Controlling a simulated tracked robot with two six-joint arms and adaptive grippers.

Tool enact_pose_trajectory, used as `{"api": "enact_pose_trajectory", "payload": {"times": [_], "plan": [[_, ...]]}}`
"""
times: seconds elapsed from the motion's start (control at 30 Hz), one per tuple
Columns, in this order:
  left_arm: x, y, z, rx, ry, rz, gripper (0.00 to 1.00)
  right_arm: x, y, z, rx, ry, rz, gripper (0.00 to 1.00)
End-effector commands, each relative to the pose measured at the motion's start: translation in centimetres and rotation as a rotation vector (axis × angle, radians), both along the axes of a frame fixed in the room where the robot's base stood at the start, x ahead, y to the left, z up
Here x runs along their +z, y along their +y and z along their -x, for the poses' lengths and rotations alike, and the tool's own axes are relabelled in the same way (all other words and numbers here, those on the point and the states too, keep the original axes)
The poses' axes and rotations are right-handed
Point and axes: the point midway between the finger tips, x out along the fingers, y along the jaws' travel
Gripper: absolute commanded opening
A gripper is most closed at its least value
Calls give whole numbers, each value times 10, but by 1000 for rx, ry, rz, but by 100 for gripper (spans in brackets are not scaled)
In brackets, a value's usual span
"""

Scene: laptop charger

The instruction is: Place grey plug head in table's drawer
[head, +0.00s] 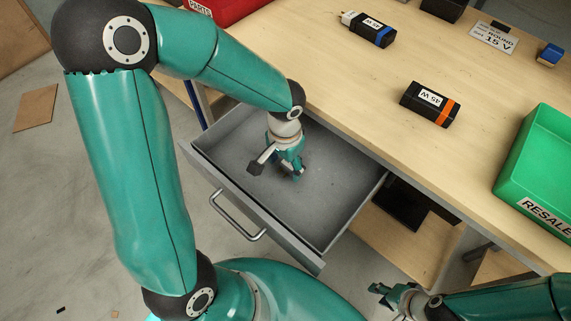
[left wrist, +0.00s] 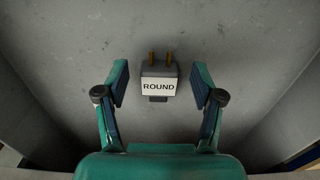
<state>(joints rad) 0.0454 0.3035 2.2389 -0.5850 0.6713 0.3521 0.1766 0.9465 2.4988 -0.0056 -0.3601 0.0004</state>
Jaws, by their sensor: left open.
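The grey plug head (left wrist: 159,84) has two brass round pins and a white label reading ROUND. In the left wrist view it lies on the floor of the table's drawer (head: 325,205), which is pulled open. My left gripper (head: 277,172) reaches down into the drawer. In the left wrist view its open fingers (left wrist: 160,95) stand on either side of the plug head, with a gap on both sides. In the head view I cannot make out the plug head near the gripper. My right gripper (head: 390,297) is outside the drawer at the lower right, its finger opening unclear.
On the wooden tabletop (head: 330,75) lie a blue-banded charger (head: 367,28) with a light plug head on it and an orange-banded 45 W charger (head: 430,104). A green RESALE bin (head: 540,165) stands right, a red PARTS bin (head: 222,8) at the back left. The drawer handle (head: 237,218) faces me.

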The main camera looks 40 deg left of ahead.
Motion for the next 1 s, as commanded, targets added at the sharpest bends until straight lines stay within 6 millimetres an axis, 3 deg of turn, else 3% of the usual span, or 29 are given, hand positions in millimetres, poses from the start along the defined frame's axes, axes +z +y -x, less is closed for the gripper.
{"api": "enact_pose_trajectory", "payload": {"times": [0.3,0.5,0.7,1.0], "plan": [[65,0,-1,-1,-6,0,68,18,0,0,0,0,0,37],[97,0,-1,0,-3,1,68,25,0,0,0,0,0,37],[111,0,0,0,-2,1,68,27,0,0,0,0,0,37],[112,0,0,0,0,1,68,26,0,0,0,0,0,37]]}}
